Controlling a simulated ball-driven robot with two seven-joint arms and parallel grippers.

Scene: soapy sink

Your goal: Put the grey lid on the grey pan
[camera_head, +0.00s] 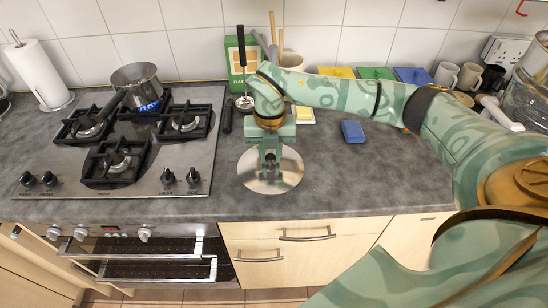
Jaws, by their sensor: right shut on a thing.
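The grey lid (284,180) is a round shiny disc over the counter right of the stove. My right gripper (269,162) is shut on it from above, at the middle of the lid. The gripper hides the grip point, and I cannot tell if the lid touches the counter. The grey pan (135,76) stands on the back burner of the stove with a blue flame under it. It is open at the top, and its dark handle points toward the front left. My left gripper is not in view.
The stove (150,180) has several black grates and knobs. A green box (240,58), a ladle (243,101) and a utensil holder stand at the wall. A blue sponge (352,131) lies right of my gripper. Mugs (469,76) and a paper roll (40,72) stand farther out.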

